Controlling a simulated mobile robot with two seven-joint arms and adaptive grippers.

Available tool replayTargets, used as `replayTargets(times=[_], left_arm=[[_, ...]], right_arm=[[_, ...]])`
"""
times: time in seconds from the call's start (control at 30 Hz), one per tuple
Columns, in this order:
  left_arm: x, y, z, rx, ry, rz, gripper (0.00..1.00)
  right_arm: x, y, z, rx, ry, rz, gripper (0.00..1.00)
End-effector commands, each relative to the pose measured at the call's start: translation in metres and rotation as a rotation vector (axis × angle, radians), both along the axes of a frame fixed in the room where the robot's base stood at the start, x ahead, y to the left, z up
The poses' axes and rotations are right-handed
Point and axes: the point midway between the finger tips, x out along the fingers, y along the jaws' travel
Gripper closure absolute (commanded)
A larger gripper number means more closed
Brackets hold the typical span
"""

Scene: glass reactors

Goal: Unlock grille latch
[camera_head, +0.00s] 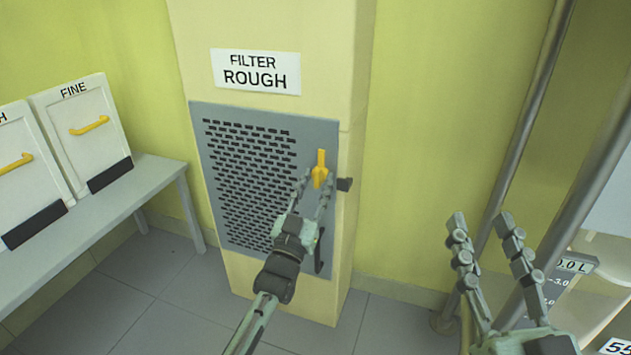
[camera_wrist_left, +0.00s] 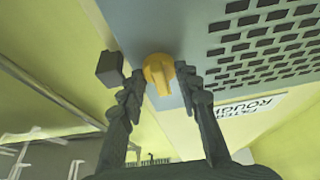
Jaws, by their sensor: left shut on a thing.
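The grey grille (camera_head: 240,215) is a slotted panel on the cream column under the FILTER ROUGH sign (camera_head: 255,71). Its yellow latch (camera_head: 320,168) sits near the panel's right edge, with its narrow handle pointing up in the head view. My left gripper (camera_head: 316,188) is shut on the latch from below. In the left wrist view the latch (camera_wrist_left: 159,72) shows between the two fingertips (camera_wrist_left: 158,78). My right gripper (camera_head: 480,222) is open and empty, off to the right of the column.
A dark block (camera_head: 345,184) sticks out just right of the latch, and a black handle (camera_head: 319,260) is lower on the panel. White filter panels with yellow handles stand on a bench (camera_head: 130,200) at left. Metal pipes (camera_head: 525,120) rise at right.

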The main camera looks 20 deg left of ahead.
Motion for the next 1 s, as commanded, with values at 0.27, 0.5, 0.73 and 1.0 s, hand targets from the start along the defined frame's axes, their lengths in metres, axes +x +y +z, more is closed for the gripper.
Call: replayTargets(times=[0.27, 0.5, 0.73, 1.0], left_arm=[[0.0000, 0.0005, -0.0003, -0.035, 0.001, 0.001, 0.96], [0.0001, 0.0004, -0.0002, -0.036, 0.001, 0.000, 0.96], [0.0001, 0.0002, -0.0001, -0.036, 0.001, 0.000, 0.50], [0.0000, -0.0003, 0.0001, -0.035, 0.001, 0.000, 0.46]], right_arm=[[0.0018, 0.0000, -0.0047, -0.011, 0.025, -0.001, 0.60], [0.0018, 0.0001, -0.0052, -0.013, 0.026, -0.001, 0.60], [0.0018, -0.0002, -0.0050, -0.012, 0.026, -0.002, 0.60], [0.0019, -0.0005, -0.0048, -0.012, 0.024, -0.002, 0.60]])
